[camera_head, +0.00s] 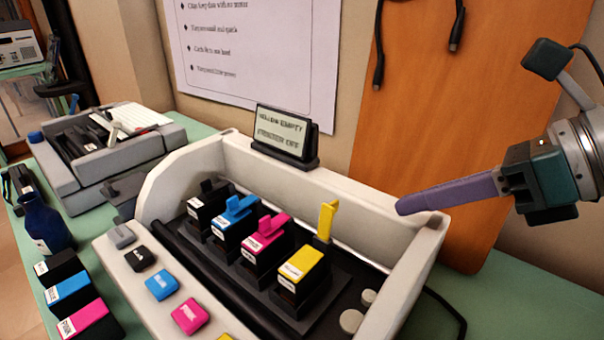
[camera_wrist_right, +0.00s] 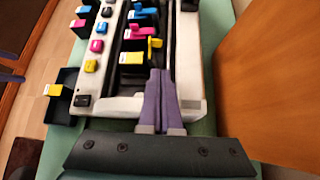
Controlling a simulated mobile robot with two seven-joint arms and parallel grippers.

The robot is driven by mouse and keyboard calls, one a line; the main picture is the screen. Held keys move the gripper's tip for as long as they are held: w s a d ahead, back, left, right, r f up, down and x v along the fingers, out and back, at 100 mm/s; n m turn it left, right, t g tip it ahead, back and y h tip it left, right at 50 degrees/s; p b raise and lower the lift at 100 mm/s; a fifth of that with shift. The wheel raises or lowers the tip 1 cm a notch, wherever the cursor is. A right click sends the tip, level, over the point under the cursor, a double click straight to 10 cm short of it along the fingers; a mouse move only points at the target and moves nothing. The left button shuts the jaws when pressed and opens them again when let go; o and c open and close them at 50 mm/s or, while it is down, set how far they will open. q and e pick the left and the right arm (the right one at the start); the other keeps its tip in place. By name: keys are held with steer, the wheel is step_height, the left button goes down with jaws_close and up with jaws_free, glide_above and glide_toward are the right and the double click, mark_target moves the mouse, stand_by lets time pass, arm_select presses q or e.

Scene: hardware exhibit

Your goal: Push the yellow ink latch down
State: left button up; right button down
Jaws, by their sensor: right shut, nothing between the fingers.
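The yellow ink latch (camera_head: 327,221) stands upright behind the yellow ink cartridge (camera_head: 303,264), at the right end of the cartridge row in the white printer (camera_head: 385,221). In the right wrist view the yellow latch (camera_wrist_right: 156,43) and yellow cartridge (camera_wrist_right: 132,58) lie just beyond my fingertips. The black, cyan and magenta latches are folded lower over their cartridges. My right gripper (camera_head: 402,208) is shut and empty, with purple fingers pointing left near the printer's right wall, apart from the latch. It also shows in the right wrist view (camera_wrist_right: 160,72). My left gripper is not visible.
A small display (camera_head: 281,136) on the printer's back wall reads yellow empty, printer off. Coloured buttons (camera_head: 190,316) line the printer's front edge. Loose cartridges (camera_head: 68,291) and a dark blue bottle (camera_head: 46,222) stand at left. A wooden board (camera_head: 440,130) leans behind the printer.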

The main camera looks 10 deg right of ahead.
mark_target(354, 217)
steer(key=b+x, duration=0.1)
steer(key=x, duration=0.8)
steer(key=shift+w+a+f, duration=0.2)
steer(key=shift+a, duration=0.05)
steer(key=shift+d, duration=0.1)
